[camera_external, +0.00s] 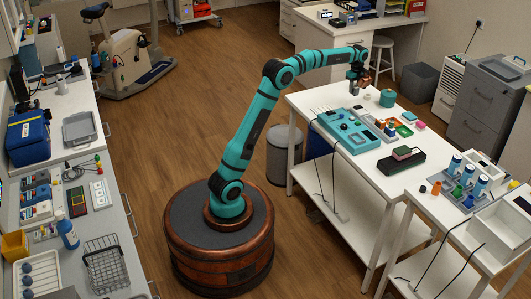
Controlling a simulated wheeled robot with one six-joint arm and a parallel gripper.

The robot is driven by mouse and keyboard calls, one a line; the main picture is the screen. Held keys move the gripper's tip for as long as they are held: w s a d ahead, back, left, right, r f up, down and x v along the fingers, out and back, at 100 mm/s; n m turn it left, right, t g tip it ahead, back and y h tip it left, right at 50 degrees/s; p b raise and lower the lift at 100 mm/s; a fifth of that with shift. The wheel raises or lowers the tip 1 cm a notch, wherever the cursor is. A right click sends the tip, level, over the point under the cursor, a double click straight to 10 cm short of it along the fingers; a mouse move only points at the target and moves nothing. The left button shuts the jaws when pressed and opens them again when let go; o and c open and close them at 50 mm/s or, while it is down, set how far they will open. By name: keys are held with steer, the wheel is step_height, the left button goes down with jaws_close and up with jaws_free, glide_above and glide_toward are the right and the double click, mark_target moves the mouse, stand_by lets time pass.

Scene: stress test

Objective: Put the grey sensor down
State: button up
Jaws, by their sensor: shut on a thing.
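Small dark bottles or jars (366,82) stand right by the gripper. Whether the held thing touches the table or hangs above it cannot be told.
A teal round tub (387,98) stands right of the gripper. A teal device (347,131), small trays with coloured items (404,131) and a black device (401,162) fill the table's middle. Bare table lies left of the gripper.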

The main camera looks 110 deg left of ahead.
mark_target(354, 95)
steer(key=shift+f, duration=2.5)
steer(key=o, duration=1)
steer(key=shift+f, duration=0.15)
step_height(354, 95, up, 12)
steer(key=shift+r, duration=0.15)
